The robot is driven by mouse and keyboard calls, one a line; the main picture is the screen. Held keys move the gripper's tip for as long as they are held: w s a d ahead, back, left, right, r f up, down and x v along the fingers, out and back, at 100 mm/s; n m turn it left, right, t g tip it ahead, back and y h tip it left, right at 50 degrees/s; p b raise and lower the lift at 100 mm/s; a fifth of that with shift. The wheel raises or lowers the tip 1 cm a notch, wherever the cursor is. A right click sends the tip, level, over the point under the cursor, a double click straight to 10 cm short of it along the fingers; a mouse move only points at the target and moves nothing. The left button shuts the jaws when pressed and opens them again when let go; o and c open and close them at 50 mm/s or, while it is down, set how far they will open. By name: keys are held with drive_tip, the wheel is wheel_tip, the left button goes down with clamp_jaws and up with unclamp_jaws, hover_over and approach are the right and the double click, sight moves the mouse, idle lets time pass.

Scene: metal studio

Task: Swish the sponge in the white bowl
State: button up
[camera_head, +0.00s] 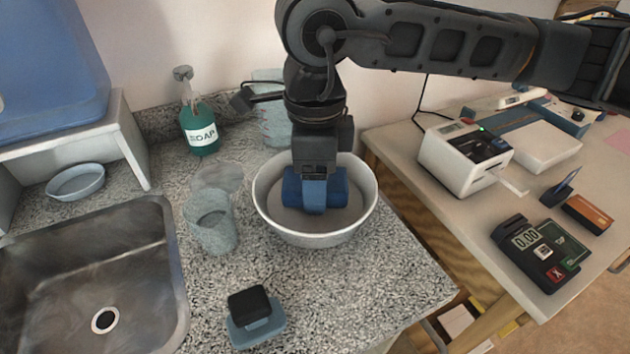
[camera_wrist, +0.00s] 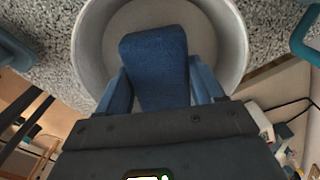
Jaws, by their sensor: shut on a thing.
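The white bowl (camera_head: 316,240) stands on the speckled counter, to the right of the sink. My gripper (camera_head: 316,196) points down into the bowl from above. It is shut on the blue sponge (camera_head: 338,188), which is inside the bowl's rim. In the wrist view the sponge (camera_wrist: 155,62) sits between my two blue fingers, with the bowl (camera_wrist: 228,45) around and beyond it. Whether the sponge touches the bowl's floor, I cannot tell.
Clear glasses (camera_head: 211,222) stand just left of the bowl, and a soap bottle (camera_head: 199,128) is behind. A black block on a blue-grey base (camera_head: 256,318) sits in front. The sink (camera_head: 90,275) is at left. A desk with a card terminal (camera_head: 541,252) and a printer (camera_head: 463,158) is at right.

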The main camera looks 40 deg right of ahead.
drive_tip(key=shift+f+b, duration=0.65)
drive_tip(key=shift+b, duration=0.45)
drive_tip(key=shift+r, duration=0.1)
drive_tip(key=shift+r+p, duration=1.65)
drive_tip(key=shift+r, duration=2.4)
drive_tip(key=shift+r, duration=0.1)
drive_tip(key=shift+r, duration=0.45)
drive_tip(key=shift+f+b, duration=0.7)
drive_tip(key=shift+b, duration=0.5)
drive_tip(key=shift+r, duration=0.2)
